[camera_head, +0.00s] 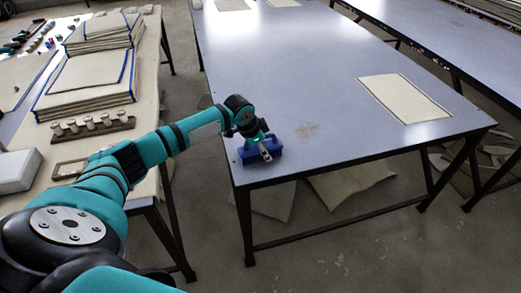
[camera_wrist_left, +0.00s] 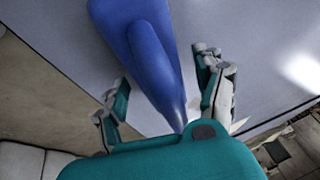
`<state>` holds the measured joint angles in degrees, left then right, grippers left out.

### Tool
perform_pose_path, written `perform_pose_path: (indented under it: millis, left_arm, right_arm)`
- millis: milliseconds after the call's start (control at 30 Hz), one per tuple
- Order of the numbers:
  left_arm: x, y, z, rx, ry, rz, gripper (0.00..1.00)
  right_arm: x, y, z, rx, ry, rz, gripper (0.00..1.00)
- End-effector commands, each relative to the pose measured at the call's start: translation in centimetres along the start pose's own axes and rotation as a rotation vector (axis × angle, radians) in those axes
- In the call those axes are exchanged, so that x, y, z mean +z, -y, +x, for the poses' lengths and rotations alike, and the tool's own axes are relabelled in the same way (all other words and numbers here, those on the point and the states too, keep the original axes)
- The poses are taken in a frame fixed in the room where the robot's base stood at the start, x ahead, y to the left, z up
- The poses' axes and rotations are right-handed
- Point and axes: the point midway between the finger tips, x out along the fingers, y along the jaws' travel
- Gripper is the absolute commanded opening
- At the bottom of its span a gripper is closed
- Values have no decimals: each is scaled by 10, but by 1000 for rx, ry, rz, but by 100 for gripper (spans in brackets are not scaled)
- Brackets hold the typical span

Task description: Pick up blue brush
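The blue brush (camera_head: 247,158) lies on the grey table near its front left corner. In the left wrist view the brush (camera_wrist_left: 150,45) runs down between the two fingers, with its raised blue handle toward me. My left gripper (camera_head: 264,148) is right over the brush. In the left wrist view the left gripper (camera_wrist_left: 160,72) is open, one finger on each side of the brush with a gap on both sides. Part of the brush is hidden by the gripper in the head view. My right gripper is not in view.
A beige cloth (camera_head: 405,97) with a dark edge lies flat on the right of the grey table (camera_head: 300,75). The side table at left holds stacked cloths (camera_head: 85,95), a rack of spools (camera_head: 95,127) and a white box (camera_head: 17,172). The grey table's middle is clear.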

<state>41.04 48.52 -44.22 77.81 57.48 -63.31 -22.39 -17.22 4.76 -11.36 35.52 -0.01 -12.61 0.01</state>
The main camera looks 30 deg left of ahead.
Motion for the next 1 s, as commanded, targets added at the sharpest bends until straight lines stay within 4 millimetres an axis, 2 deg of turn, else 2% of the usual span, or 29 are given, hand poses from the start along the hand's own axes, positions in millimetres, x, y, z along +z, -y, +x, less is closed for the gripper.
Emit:
perform_pose_path:
  millis: [67, 433, 767, 1000]
  left_arm:
    - [0, 0, 0, 0, 0, 0, 57]
    - [0, 0, 0, 0, 0, 0, 8]
    - [-2, 1, -4, -1, -3, 0, 8]
    - [-12, 6, -25, -2, -4, 0, 8]
  right_arm:
    - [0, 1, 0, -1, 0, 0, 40]
    - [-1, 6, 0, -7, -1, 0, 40]
    - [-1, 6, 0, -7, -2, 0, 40]
    - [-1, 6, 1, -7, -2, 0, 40]
